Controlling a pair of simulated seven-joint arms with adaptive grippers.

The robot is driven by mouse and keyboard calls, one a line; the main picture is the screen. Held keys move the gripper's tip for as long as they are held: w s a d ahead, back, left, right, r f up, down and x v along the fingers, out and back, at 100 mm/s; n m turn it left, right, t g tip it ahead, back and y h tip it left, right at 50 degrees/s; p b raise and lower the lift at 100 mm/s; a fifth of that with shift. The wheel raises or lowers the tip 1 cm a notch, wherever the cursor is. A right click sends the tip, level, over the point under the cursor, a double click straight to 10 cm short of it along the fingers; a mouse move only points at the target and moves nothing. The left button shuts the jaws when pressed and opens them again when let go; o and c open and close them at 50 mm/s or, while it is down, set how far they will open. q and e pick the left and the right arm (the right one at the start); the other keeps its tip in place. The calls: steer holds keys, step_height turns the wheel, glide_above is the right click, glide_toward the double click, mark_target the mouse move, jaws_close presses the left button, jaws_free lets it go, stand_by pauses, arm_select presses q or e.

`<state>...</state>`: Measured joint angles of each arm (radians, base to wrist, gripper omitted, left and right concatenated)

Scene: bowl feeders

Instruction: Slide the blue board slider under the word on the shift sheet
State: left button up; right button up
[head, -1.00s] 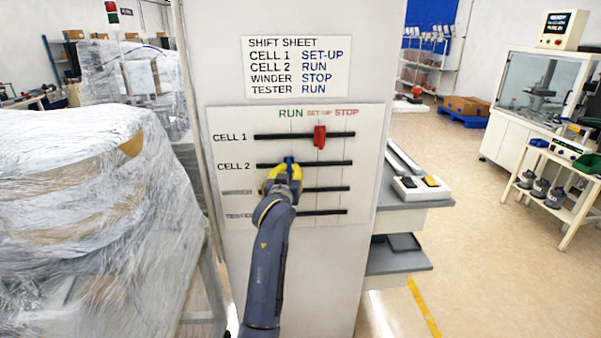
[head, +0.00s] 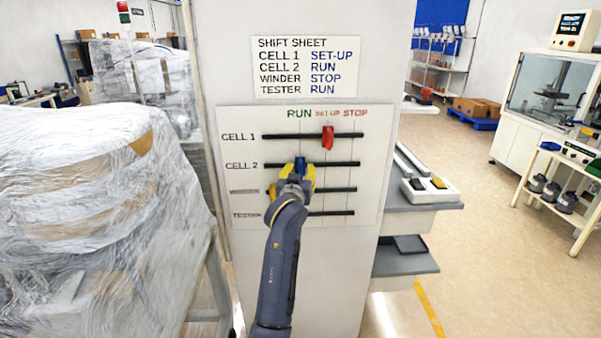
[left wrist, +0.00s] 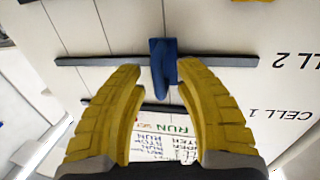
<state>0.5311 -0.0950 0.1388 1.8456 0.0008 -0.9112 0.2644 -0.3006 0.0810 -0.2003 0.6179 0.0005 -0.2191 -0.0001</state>
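The blue board slider (head: 300,164) sits on the CELL 2 rail (head: 338,164), below the word RUN (head: 299,114) on the board. The shift sheet (head: 306,67) above pairs CELL 2 with RUN. My left gripper (head: 298,176) is at the slider, and its arm covers part of the lower rows. In the left wrist view the yellow fingers stand open on either side of the blue slider (left wrist: 163,62). A gap shows on the left; contact on the right cannot be told. My right gripper is not in view.
A red slider (head: 328,138) is on the CELL 1 rail, near SET-UP. A yellow piece (left wrist: 250,1) shows at the wrist view's top edge. Grey shelves (head: 405,262) stand right of the panel, and a wrapped load (head: 90,230) is close on the left.

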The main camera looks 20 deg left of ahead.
arm_select(q)
steer(key=v, duration=0.7)
steer(key=shift+s, duration=0.2)
stand_by(0.4)
